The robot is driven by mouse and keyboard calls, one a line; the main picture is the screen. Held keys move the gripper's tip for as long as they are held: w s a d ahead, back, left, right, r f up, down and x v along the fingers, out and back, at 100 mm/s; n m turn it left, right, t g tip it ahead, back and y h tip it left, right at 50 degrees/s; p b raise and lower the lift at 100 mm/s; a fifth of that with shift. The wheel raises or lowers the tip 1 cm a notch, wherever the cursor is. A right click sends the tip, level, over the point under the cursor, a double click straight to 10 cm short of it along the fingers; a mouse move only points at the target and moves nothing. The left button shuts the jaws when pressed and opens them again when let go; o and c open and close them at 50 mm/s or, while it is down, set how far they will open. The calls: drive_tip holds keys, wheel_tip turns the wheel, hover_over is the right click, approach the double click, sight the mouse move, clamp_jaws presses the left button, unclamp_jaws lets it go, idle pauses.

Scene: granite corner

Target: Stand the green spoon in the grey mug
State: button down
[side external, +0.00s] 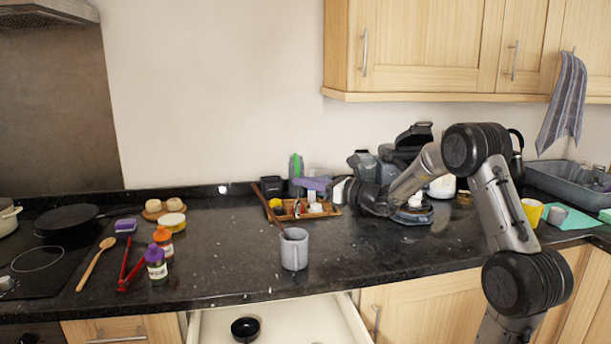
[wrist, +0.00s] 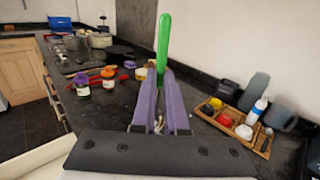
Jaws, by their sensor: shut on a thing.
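The green spoon (side external: 296,163) stands about upright at the tips of my gripper's purple fingers (side external: 304,184). In the wrist view the green spoon (wrist: 163,42) rises above the fingertips (wrist: 159,80), which are shut on it. Its lower end is hidden or too small to tell. The grey mug (side external: 294,254) stands upright on the dark counter, below and nearer the side camera than my gripper. A brown stick-like utensil (side external: 269,207) leans out of the mug to the left. I cannot make out the mug in the wrist view.
Behind the mug lies a wooden tray (side external: 259,192) with small items. Jars with orange (side external: 162,235) and purple (side external: 154,254) lids, red tongs (side external: 130,272) and a wooden spoon (side external: 95,265) lie left. An open drawer (side external: 290,322) holds a black bowl (side external: 245,329).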

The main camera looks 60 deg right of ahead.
sight(298, 212)
drive_tip(key=shift+f, duration=4.55)
drive_tip(key=c, duration=0.9)
unclamp_jaws()
drive_tip(key=shift+o, duration=0.2)
drive_tip(key=s, duration=1.3)
drive_tip(key=shift+s, duration=0.4)
drive_tip(key=shift+d+f, duration=0.1)
